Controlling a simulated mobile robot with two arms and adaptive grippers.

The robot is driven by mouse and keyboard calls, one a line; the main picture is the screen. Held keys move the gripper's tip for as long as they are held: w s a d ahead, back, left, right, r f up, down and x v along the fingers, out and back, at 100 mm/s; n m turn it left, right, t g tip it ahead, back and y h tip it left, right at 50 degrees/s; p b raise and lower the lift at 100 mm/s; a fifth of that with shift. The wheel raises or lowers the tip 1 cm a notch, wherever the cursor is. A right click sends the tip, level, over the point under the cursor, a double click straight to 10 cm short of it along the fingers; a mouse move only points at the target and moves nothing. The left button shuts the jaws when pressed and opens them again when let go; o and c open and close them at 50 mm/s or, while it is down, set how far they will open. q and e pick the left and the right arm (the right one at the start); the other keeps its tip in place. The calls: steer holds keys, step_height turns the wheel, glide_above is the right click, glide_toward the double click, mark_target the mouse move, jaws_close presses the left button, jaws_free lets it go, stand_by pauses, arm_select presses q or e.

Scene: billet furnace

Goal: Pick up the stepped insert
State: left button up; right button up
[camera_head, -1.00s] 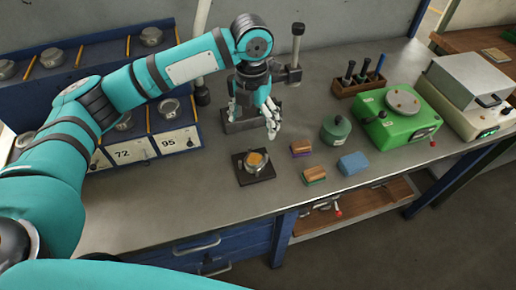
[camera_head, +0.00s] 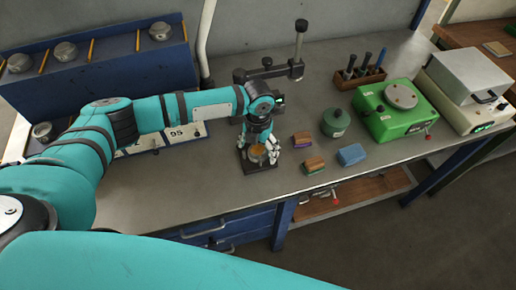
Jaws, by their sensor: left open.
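A small round piece with an orange top (camera_head: 257,155), which looks like the stepped insert, sits on a dark square plate (camera_head: 252,169) on the workbench. My left gripper (camera_head: 259,157) points down over the plate, with its open fingers on either side of the round piece. The fingers partly hide the piece and the plate, and I cannot tell whether they touch it. My right gripper is not in view.
Small wood-topped blocks (camera_head: 314,165), a blue block (camera_head: 351,155) and a green round pot (camera_head: 335,123) stand just right of the gripper. A stand with an upright post (camera_head: 300,45) is behind. The bench (camera_head: 150,205) is clear at the front left.

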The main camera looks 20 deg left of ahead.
arm_select(q)
steer(key=shift+f, duration=0.25)
steer(key=c, duration=1.7)
steer(key=shift+r, duration=0.1)
jaws_close()
